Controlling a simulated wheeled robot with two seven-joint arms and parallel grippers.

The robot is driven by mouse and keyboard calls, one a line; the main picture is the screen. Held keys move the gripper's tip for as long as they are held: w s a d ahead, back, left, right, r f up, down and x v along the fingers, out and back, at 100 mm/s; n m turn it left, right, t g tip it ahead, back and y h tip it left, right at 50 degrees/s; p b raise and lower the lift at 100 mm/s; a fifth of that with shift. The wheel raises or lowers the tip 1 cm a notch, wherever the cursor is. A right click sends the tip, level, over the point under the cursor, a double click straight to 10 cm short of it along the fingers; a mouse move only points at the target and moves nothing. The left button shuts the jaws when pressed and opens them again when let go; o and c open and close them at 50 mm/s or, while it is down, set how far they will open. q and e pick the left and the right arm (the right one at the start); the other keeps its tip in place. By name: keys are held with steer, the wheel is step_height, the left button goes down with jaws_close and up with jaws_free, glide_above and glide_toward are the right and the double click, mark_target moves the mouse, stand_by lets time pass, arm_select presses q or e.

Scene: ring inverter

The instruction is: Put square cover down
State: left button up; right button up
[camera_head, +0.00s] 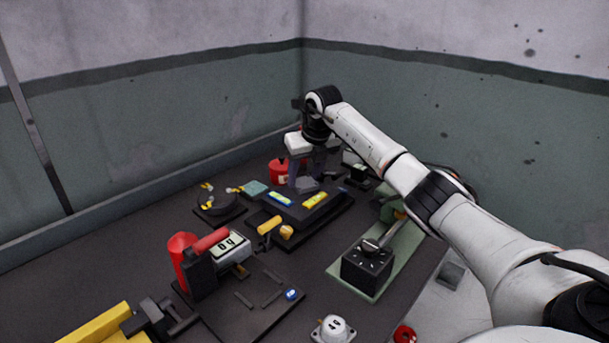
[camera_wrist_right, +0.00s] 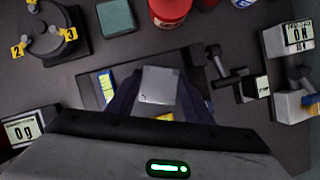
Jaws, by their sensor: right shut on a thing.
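The square cover (camera_head: 307,184) is a small grey square plate low over the black base (camera_head: 329,212) that carries a blue and a yellow label. My right gripper (camera_head: 305,173) reaches down from above and is shut on it. In the right wrist view the grey cover (camera_wrist_right: 158,86) sits between the two dark fingers, with the labelled base partly hidden beneath. I cannot tell whether the cover touches the base. My left gripper is not in view.
A teal square block (camera_head: 255,188) and a black round holder with yellow number tags (camera_head: 218,203) stand to the left. A red container (camera_head: 279,172) is behind. A black dial box (camera_head: 367,268) on a green plate and a digital display device (camera_head: 230,245) stand in front.

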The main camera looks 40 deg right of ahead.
steer(key=o, duration=1.1)
steer(key=shift+f, duration=0.1)
steer(key=shift+o, duration=0.2)
steer(key=v, duration=1.2)
